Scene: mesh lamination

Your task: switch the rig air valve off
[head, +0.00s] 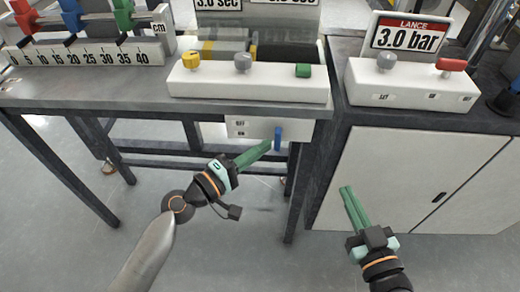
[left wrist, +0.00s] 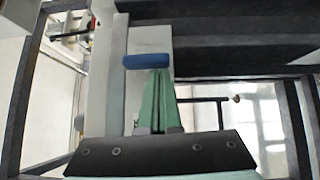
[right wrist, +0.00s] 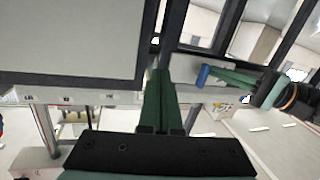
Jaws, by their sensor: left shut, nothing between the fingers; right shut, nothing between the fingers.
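The rig air valve has a blue lever (head: 278,138) on a white plate (head: 246,127) marked OFF above ON, under the front edge of the table. The lever stands roughly vertical. My left gripper (head: 268,146) is shut and empty, with its green fingertips right beside the lever's left side; I cannot tell if they touch. In the left wrist view the blue lever (left wrist: 147,61) lies across the tips of the fingers. My right gripper (head: 346,190) is shut and empty, in front of the white cabinet, apart from the valve. The lever also shows in the right wrist view (right wrist: 203,76).
On the table above stands a white control box (head: 248,84) with yellow, grey and green knobs. A second box (head: 410,86) with a red lever sits on the cabinet (head: 400,170) at right, under a 3.0 bar display (head: 410,36). Table legs and crossbars stand behind my left arm.

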